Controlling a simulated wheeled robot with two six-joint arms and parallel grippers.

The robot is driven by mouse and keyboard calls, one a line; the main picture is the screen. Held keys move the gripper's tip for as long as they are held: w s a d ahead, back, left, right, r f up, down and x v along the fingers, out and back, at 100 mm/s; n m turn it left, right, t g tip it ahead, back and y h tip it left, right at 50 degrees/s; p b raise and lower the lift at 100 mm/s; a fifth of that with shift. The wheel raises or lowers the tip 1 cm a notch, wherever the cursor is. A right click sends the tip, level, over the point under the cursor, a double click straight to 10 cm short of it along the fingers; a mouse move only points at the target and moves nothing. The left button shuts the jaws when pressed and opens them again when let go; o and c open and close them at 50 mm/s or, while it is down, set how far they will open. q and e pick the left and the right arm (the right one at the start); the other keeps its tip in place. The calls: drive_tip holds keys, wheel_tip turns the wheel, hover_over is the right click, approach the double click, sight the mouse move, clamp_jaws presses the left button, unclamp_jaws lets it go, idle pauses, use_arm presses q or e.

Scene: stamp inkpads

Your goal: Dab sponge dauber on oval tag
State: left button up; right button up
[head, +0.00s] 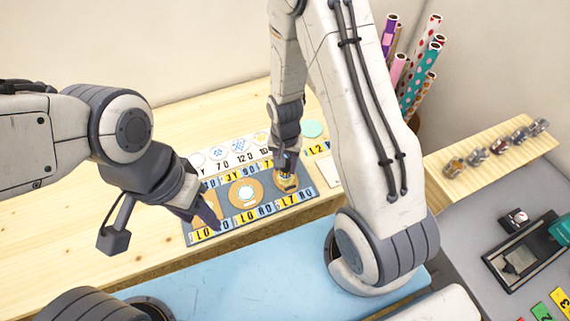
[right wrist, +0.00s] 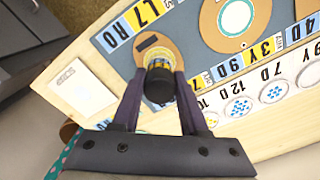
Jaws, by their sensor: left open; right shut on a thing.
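My right gripper (right wrist: 153,100) is shut on the sponge dauber (right wrist: 159,82), a dark cylinder with a yellow printed band. The dauber stands over a brown tag with rounded ends (right wrist: 171,43), which looks like the oval tag; a dark rectangular mark shows on it. The dauber's lower end is hidden, so I cannot tell whether it touches the tag. In the head view my right gripper (head: 286,165) is over the same tag (head: 291,184), at the right of the grey mat. My left gripper (head: 196,206) is open and empty over the mat's left end.
A round brown tag (head: 246,192) lies mid-mat (head: 226,187), among yellow, blue and white number strips. A white card (right wrist: 86,91) lies beside the mat. Patterned rolls (head: 417,65) stand behind my right arm. A wooden rack (head: 490,150) holds small jars. Bare table lies left.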

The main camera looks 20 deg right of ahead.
drive_tip(key=shift+r+p, duration=1.9)
drive_tip(key=shift+r, duration=0.4)
